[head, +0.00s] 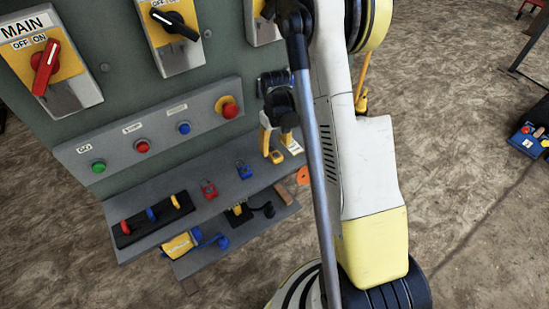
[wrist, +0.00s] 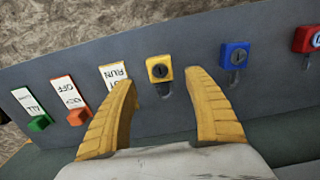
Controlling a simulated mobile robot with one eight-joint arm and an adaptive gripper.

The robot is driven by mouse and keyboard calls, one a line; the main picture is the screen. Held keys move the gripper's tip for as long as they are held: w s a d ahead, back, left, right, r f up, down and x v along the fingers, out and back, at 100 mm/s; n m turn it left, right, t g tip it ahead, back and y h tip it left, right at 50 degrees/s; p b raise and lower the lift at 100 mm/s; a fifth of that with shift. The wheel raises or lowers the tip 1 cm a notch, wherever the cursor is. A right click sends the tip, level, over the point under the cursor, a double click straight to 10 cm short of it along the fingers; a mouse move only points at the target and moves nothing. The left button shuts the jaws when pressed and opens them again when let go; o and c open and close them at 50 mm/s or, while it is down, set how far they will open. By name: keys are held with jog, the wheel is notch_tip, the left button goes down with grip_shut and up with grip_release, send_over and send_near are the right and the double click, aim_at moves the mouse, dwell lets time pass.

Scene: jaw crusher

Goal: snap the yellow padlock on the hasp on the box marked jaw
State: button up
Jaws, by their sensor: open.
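The yellow padlock (wrist: 160,70) lies on the grey shelf (wrist: 200,92), and in the wrist view it shows between the fingertips of my gripper (wrist: 159,82). The fingers are open, one on each side, with a gap to the padlock. In the head view my gripper (head: 278,138) is over the shelf's right part, with the yellow padlock (head: 276,157) just below it. Switch boxes are on the panel above: one marked MAIN (head: 50,65), a second (head: 176,38), and a third (head: 262,22) mostly behind my arm. No box marked jaw is readable, and I cannot make out its hasp.
A blue padlock (wrist: 235,55) and a red padlock (wrist: 306,40) lie in the same row. Push buttons (head: 142,147) stick out above the shelf. A lower shelf (head: 270,216) holds tools.

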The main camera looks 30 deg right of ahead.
aim_at(276, 155)
jog(key=f+b, duration=0.2)
jog(key=f, duration=0.3)
jog(key=shift+s, duration=0.2)
jog(key=shift+r, duration=0.1)
jog(key=c, duration=1.3)
